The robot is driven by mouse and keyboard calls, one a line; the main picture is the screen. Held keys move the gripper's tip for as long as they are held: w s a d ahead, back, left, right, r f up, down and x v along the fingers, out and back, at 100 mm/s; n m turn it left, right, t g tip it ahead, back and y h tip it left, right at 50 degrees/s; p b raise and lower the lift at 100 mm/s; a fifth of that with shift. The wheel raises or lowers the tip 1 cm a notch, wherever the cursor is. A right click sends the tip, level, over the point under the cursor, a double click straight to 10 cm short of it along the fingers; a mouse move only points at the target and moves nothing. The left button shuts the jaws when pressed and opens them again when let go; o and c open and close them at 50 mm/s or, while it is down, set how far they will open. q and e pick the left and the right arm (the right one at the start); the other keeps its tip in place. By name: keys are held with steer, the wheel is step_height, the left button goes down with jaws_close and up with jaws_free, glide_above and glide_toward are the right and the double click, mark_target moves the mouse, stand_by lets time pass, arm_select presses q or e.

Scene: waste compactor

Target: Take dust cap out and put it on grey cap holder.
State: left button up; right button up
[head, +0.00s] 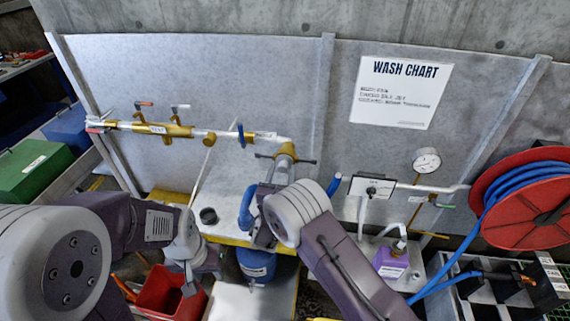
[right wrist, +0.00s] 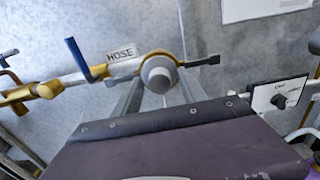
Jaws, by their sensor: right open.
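The dust cap (right wrist: 158,77) is a round grey plug seated in the brass coupling at the end of the pipe marked HOSE. A dark grey round cup (head: 208,215), perhaps the cap holder, stands on the white ledge to the left. My left gripper (head: 187,280) hangs low at the left over the ledge's front; its jaws are unclear.
Brass valves (head: 160,130) line the pipe at left. A gauge (head: 427,161), purple jug (head: 391,260) and red hose reel (head: 525,197) stand at right. A red bin (head: 165,290) and blue container (head: 257,263) sit below the ledge.

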jaws_close()
steer(key=shift+s+a, duration=0.1)
steer(key=shift+s, duration=0.25)
stand_by(0.6)
steer(key=s+a, duration=0.1)
steer(key=s, duration=0.5)
steer(key=shift+s, duration=0.2)
stand_by(0.7)
steer(key=shift+a, duration=0.1)
